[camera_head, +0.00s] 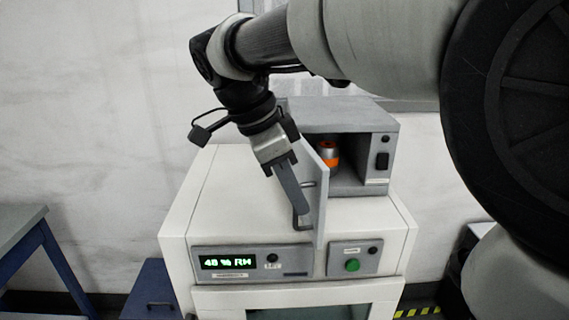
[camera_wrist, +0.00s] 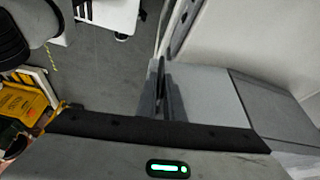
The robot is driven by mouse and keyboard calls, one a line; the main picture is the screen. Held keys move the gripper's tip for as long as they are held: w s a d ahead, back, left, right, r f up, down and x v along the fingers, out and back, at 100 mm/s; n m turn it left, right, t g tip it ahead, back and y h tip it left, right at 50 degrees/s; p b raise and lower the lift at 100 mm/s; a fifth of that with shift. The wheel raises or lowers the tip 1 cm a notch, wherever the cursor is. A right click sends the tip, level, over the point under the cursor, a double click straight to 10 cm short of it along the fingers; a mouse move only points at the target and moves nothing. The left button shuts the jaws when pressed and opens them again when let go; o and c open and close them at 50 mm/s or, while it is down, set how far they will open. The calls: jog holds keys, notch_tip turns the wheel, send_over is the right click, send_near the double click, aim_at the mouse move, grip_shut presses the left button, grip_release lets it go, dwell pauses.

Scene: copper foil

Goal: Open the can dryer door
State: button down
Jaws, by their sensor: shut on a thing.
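The can dryer (camera_head: 345,114) is a small grey box on top of a large white cabinet. Its door (camera_head: 322,200) stands open, swung out toward the camera on the left side, and the inside shows. A can (camera_head: 328,152) in orange and silver stands inside. My gripper (camera_head: 301,222) is at the door's outer face, shut on the door handle (camera_head: 306,184); its fingers point down. In the wrist view, the gripper fingers (camera_wrist: 162,100) are close together, and the handle between them is hard to make out.
The white cabinet (camera_head: 190,215) has a panel with a green display (camera_head: 226,262) and a green button (camera_head: 352,265) below the dryer. A blue bench (camera_head: 30,250) stands at the left. In the wrist view, a yellow item (camera_wrist: 22,103) lies at the left.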

jog(key=shift+a+r, duration=0.1)
jog(key=shift+a, duration=0.55)
jog(key=c, duration=1.9)
grip_release()
jog(key=p+v, duration=0.3)
jog(key=v, duration=1.4)
jog(key=shift+r+p, duration=0.25)
jog(key=shift+p, duration=0.15)
